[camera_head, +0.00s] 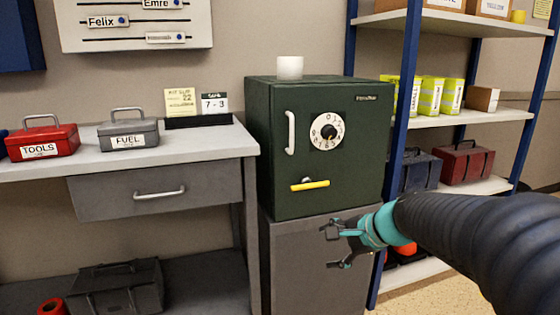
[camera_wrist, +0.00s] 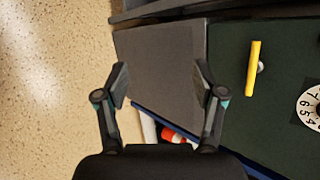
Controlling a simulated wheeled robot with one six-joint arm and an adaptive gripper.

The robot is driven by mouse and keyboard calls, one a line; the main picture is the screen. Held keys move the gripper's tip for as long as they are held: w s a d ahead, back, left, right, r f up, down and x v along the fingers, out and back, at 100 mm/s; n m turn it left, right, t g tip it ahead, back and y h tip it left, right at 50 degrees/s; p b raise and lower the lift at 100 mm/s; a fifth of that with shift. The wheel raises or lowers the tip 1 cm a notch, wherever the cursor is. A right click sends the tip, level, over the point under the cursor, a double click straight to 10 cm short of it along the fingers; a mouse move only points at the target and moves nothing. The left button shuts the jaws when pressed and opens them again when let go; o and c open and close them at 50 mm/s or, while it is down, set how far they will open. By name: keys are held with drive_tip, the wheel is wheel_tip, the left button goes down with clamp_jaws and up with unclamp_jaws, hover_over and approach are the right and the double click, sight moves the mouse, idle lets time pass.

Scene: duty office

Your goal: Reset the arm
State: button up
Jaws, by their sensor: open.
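My gripper (camera_head: 338,243) is open and empty. In the head view it is at the end of my arm, which comes in from the right, and it appears in front of the grey stand under the safe. In the wrist view its two fingers (camera_wrist: 163,88) are spread apart with nothing between them. The green safe (camera_head: 350,185) has its door shut, with a white dial (camera_head: 327,131) and a yellow handle (camera_head: 310,185) lying nearly level. The handle also shows at the upper right of the wrist view (camera_wrist: 253,68), apart from the fingers.
A grey desk (camera_head: 215,142) at left holds a red TOOLS box (camera_head: 40,138), a grey FUEL box (camera_head: 128,131) and small cards. A blue-framed shelf (camera_head: 480,119) stands at right. Speckled floor (camera_wrist: 45,90) lies clear at left in the wrist view.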

drive_tip(key=s+d+f+n+h, duration=0.1)
drive_tip(key=s+d+n+h, duration=0.1)
drive_tip(key=s+n, duration=0.5)
drive_tip(key=s+d+f+n+g+h, duration=0.1)
drive_tip(key=s+n+h, duration=0.3)
drive_tip(key=s, duration=1.2)
drive_tip(key=shift+s+d+f+n+g, duration=0.3)
drive_tip(key=shift+d+f+n, duration=0.35)
drive_tip(key=shift+n, duration=0.75)
